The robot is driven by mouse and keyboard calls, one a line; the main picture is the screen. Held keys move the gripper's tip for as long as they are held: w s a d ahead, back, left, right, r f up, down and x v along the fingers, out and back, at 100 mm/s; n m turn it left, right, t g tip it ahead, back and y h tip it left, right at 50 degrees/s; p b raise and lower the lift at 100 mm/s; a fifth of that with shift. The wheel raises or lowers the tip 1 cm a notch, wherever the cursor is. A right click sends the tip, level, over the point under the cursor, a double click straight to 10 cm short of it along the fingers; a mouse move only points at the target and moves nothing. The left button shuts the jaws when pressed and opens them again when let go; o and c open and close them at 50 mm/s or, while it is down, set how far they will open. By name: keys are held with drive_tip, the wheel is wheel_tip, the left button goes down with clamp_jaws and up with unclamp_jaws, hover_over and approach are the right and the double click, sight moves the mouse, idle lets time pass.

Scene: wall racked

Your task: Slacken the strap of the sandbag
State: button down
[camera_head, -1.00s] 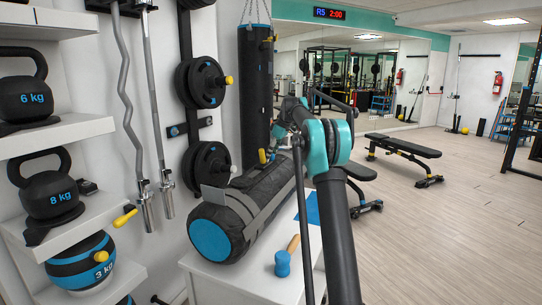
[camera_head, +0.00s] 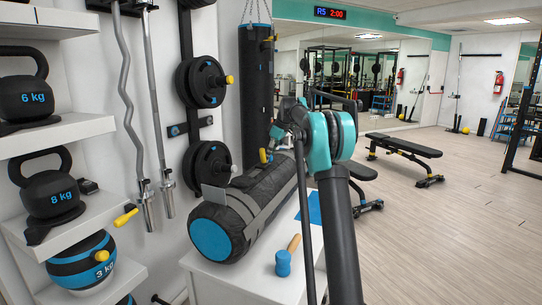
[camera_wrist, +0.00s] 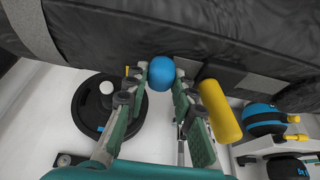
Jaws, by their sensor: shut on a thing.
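The sandbag (camera_head: 255,208) is a dark cylinder with a blue end, lying on a white table top. Grey strap bands (camera_head: 240,207) run over it, and a grey band (camera_wrist: 36,28) also shows in the wrist view. My gripper (camera_wrist: 161,78) is at the side of the bag, shut on a blue ball knob (camera_wrist: 161,71) between its fingertips. A yellow cylindrical handle (camera_wrist: 219,111) sits just right of the fingers. It seems to be the yellow piece (camera_head: 263,155) above the bag in the head view. There, my arm hides part of the bag's far end.
A blue-headed mallet (camera_head: 283,263) lies on the white table (camera_head: 230,277) in front of the bag. A kettlebell shelf (camera_head: 80,215) stands at the left, and weight plates (camera_head: 207,82) hang on the wall behind. Floor at the right is clear around benches (camera_head: 405,147).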

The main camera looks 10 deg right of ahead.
drive_tip(key=c, duration=1.2)
unclamp_jaws()
